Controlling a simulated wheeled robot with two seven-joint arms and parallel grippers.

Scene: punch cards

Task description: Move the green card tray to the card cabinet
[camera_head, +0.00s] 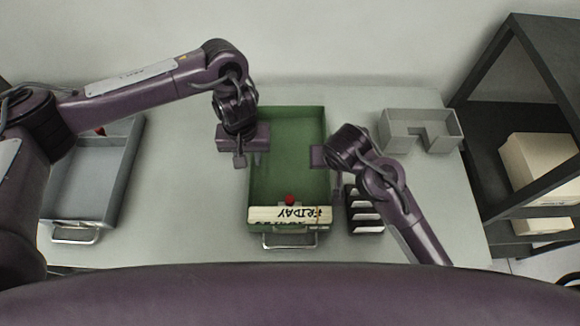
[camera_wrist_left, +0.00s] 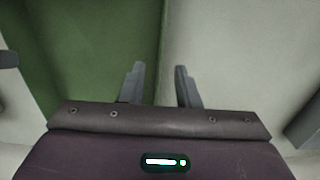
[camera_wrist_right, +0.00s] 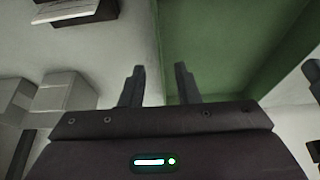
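The green card tray (camera_head: 288,120) stands in the middle of the table, with its metal handle (camera_head: 289,241) toward me. Cards marked FRIDAY (camera_head: 289,214) stand at its near end beside a red knob (camera_head: 290,199). My left gripper (camera_head: 247,160) is open at the tray's left wall; its fingers also show apart in the left wrist view (camera_wrist_left: 160,85), one each side of the wall. My right gripper (camera_wrist_right: 160,85) is open at the right wall, with the wall edge between its fingertips. Contact cannot be told. A dark open cabinet (camera_head: 505,108) stands at the right.
A grey tray (camera_head: 95,185) with a handle lies at the left. A grey notched bin (camera_head: 420,130) stands at the back right. A black slotted rack (camera_head: 365,212) is close to the green tray's right side. A beige box (camera_head: 538,165) sits in the dark cabinet.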

